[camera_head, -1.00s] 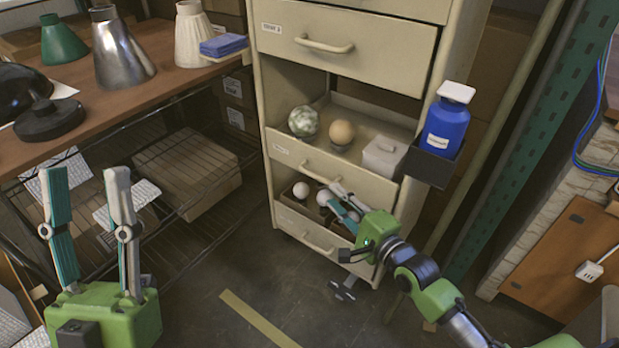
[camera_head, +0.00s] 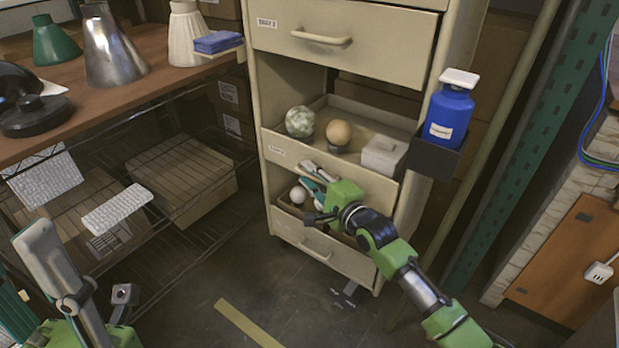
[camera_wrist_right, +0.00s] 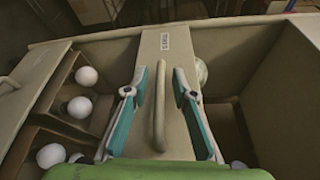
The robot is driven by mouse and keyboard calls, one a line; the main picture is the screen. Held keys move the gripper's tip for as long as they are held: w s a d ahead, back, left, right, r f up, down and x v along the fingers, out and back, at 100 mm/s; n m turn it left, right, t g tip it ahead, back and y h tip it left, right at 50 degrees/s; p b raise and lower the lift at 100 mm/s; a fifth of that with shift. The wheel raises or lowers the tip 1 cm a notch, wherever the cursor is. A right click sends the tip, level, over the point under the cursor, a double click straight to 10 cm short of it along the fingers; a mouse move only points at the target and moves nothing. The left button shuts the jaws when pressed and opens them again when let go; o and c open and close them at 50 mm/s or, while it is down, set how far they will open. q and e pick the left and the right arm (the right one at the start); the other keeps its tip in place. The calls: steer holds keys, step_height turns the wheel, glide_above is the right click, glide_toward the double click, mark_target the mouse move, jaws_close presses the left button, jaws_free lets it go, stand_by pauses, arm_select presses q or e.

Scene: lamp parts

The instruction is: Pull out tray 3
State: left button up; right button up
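A cream cabinet holds several trays. The upper drawer (camera_head: 349,45) is shut; its label seems to end in 2. The middle tray (camera_head: 272,146) is pulled out partway; its label is too small to read. My right gripper (camera_head: 312,172) is at that tray's front. In the right wrist view, its open fingers (camera_wrist_right: 159,74) stand on either side of the tray's bar handle (camera_wrist_right: 158,105), with gaps showing. The lower tray (camera_head: 320,246) is also partly out, with white bulbs (camera_wrist_right: 80,106) in its compartments. My left gripper (camera_head: 50,280) is at the lower left, partly cut off.
The middle tray bears a marbled ball (camera_head: 300,121), a tan ball (camera_head: 339,132) and a white box (camera_head: 384,156). A blue bottle (camera_head: 448,116) sits in a side holder. A workbench (camera_head: 110,95) with lampshades stands left.

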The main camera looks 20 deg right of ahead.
jaws_close()
